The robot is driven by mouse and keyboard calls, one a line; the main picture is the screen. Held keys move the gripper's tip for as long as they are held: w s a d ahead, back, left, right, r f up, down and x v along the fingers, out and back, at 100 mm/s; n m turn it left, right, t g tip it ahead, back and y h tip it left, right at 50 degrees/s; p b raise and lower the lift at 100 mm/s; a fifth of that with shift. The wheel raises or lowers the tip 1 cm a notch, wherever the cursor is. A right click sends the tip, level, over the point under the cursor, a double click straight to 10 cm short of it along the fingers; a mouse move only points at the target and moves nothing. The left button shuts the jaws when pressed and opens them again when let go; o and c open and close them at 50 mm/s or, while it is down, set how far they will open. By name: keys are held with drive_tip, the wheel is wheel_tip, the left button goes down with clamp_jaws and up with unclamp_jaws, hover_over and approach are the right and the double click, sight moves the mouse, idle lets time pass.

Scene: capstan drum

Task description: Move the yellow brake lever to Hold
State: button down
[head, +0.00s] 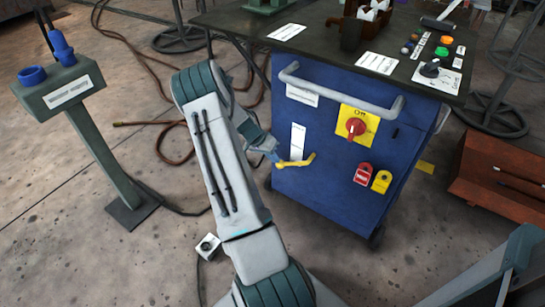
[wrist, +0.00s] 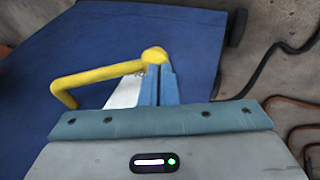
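The yellow brake lever (head: 296,161) is on the front of the blue cabinet (head: 330,185), low and to the left. It lies roughly level, its right end bent upward. A white label strip (head: 297,141) is just above it. My gripper (head: 277,160) is at the lever's left end. In the wrist view the lever (wrist: 100,75) runs left from a rounded yellow end at the tips of my gripper (wrist: 159,68). The blue fingers are close together with a narrow dark gap. Whether they grip the rounded end or only touch it is unclear. The Hold mark is not readable.
A red rotary switch (head: 355,127) on a yellow plate, a red tag (head: 363,174) and a yellow tag (head: 381,181) are right of the lever. A grey handrail (head: 340,95) juts out above. A green pedestal (head: 100,150) stands left; hoses lie on the floor.

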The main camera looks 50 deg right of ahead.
drive_tip(key=shift+s+f, duration=0.1)
drive_tip(key=shift+f, duration=0.1)
drive_tip(key=w+p+v, duration=0.1)
drive_tip(key=p+v, duration=0.2)
drive_tip(key=v, duration=0.9)
drive_tip(key=w+f+p+v, duration=0.1)
drive_tip(key=p+v, duration=0.3)
drive_tip(key=v, duration=0.8)
drive_tip(key=shift+w, duration=0.3)
